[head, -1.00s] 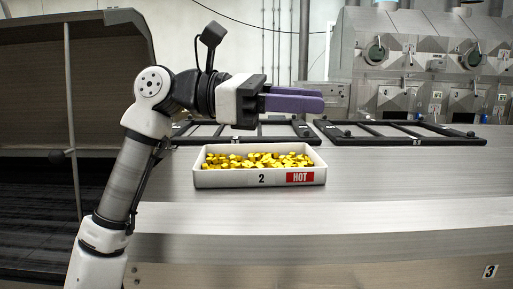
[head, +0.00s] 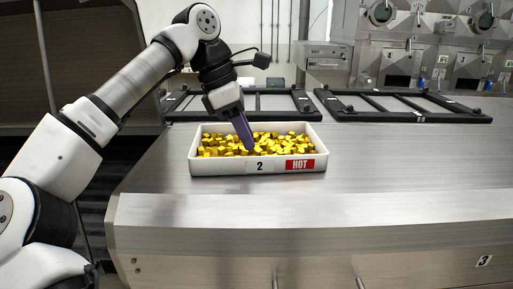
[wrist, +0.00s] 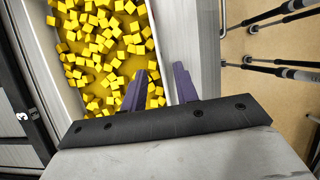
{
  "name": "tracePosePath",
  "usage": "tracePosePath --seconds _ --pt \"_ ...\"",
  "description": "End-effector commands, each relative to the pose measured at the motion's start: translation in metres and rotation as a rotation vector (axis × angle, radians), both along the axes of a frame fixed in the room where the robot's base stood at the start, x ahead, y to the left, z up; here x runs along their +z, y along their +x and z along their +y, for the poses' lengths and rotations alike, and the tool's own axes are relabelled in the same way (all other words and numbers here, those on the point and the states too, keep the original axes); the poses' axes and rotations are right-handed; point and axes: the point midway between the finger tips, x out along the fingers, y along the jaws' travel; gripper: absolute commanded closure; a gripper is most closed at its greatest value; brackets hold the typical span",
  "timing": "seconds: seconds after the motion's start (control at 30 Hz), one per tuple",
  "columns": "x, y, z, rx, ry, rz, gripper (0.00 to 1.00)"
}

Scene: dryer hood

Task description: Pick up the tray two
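Tray two (head: 225,167) is a white rectangular tray with a "2" and a red "HOT" label on its front wall, full of yellow cubes (head: 285,143). It sits level on the steel counter. My gripper (head: 247,144) points down at the tray, its purple fingers in front of the cubes in the head view. In the wrist view my gripper (wrist: 161,85) has its fingers apart, one over the cubes and one on the outer side of a long tray wall (wrist: 172,30). It holds nothing. Whether the fingers touch the wall cannot be told.
The steel counter (head: 400,165) is clear to the right of the tray. Two black frames lie behind it, one at left (head: 280,103) and one at right (head: 400,106). Machines with round ports (head: 430,50) stand at the back right.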

Motion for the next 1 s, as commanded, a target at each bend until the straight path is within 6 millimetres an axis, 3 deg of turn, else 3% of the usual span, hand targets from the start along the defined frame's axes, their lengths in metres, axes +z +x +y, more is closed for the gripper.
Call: tracePosePath --seconds 0.27,0.6,0.87,1.0 --pt "-0.019 0.0 -0.01 -0.001 -0.001 0.0 0.7" --pt "-0.058 0.002 -0.029 -0.001 -0.002 -0.001 0.7" --pt "-0.062 0.003 -0.03 0.001 -0.003 -0.002 0.7" --pt "-0.062 0.003 -0.03 0.001 -0.003 -0.002 0.88"
